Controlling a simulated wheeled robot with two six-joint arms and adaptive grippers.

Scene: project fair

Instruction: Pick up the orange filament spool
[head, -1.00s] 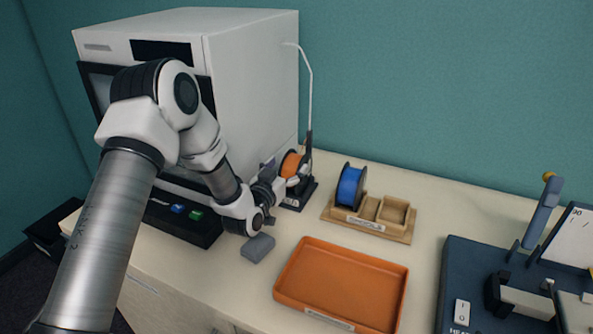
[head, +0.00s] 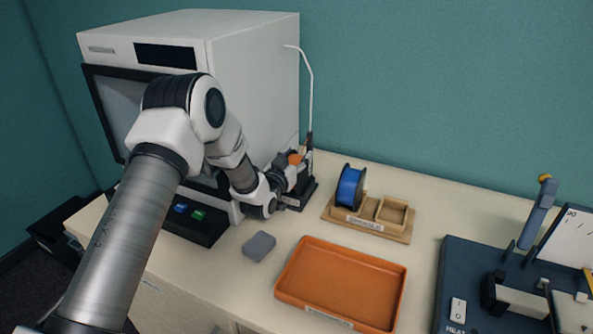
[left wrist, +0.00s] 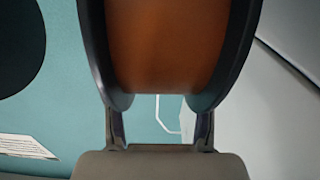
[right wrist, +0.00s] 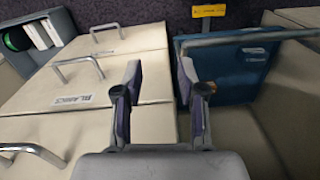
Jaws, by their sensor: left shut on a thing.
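The orange filament spool (head: 293,158) is on the black holder (head: 298,196) beside the white printer in the head view, mostly hidden by my left gripper (head: 285,171). In the left wrist view the spool (left wrist: 168,45) fills the top middle, its orange winding between two dark flanges. My left gripper (left wrist: 160,128) is shut on the spool, one finger at each flange. I cannot tell whether the spool is clear of its holder. My right gripper (right wrist: 160,85) is open and empty in the right wrist view, above drawer fronts.
A blue spool (head: 350,188) stands in a wooden rack (head: 368,228). An orange tray (head: 342,284) and a grey block (head: 259,246) lie in front. The white printer (head: 250,95) stands close behind my left arm. A thin white tube (head: 309,80) rises by the holder.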

